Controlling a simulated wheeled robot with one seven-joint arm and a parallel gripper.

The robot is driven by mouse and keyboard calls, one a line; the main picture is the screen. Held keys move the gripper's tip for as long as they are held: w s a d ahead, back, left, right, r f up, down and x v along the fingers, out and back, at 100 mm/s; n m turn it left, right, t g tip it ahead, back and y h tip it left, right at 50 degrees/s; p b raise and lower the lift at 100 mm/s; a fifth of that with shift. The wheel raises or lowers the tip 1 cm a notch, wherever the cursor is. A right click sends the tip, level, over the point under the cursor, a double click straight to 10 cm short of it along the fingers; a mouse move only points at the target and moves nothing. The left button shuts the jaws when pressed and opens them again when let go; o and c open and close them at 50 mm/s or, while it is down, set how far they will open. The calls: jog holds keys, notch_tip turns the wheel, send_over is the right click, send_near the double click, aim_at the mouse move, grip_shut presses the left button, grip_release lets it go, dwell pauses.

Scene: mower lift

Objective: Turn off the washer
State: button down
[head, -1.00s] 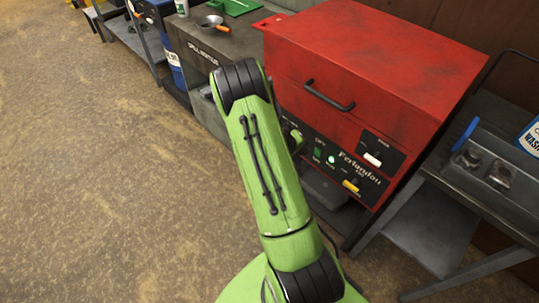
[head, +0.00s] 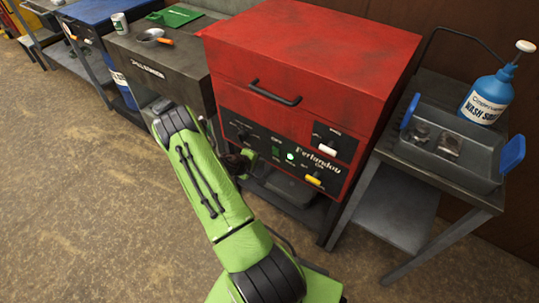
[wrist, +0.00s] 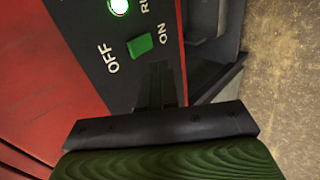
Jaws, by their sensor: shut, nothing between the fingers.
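The washer (head: 310,50) is a red box with a black handle and a black control panel (head: 325,170) on its front. A green switch (head: 276,154) sits on the panel; it also shows in the wrist view (wrist: 140,45), between the labels OFF and ON. A round lamp (wrist: 120,6) beside it glows green, and it is lit in the head view (head: 290,157). My gripper (wrist: 164,82) is shut and empty, its fingers near the panel just below the switch in the wrist view. I cannot tell whether they touch the panel. In the head view my gripper is partly hidden behind my arm.
A grey cart (head: 440,180) stands right of the washer, with a grey tray (head: 420,152) and a blue wash bottle (head: 487,98). The floor (head: 70,200) at left is clear.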

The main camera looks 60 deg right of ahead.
aim_at(275, 148)
jog(key=shift+s+d+f+b, duration=0.25)
jog(key=shift+d+f, duration=0.15)
jog(key=shift+d, duration=0.8)
jog(key=shift+s+d+f+b, duration=0.1)
jog(key=shift+d+f+b, duration=0.25)
jog(key=shift+d, duration=0.85)
jog(key=shift+s+d+f+b, duration=0.2)
jog(key=shift+d+f, duration=0.25)
jog(key=shift+d, duration=0.75)
jog(key=shift+d+r, duration=0.1)
jog(key=shift+d, duration=0.15)
jog(key=shift+r, duration=0.1)
jog(key=shift+r+p, duration=0.4)
jog(key=shift+r, duration=0.35)
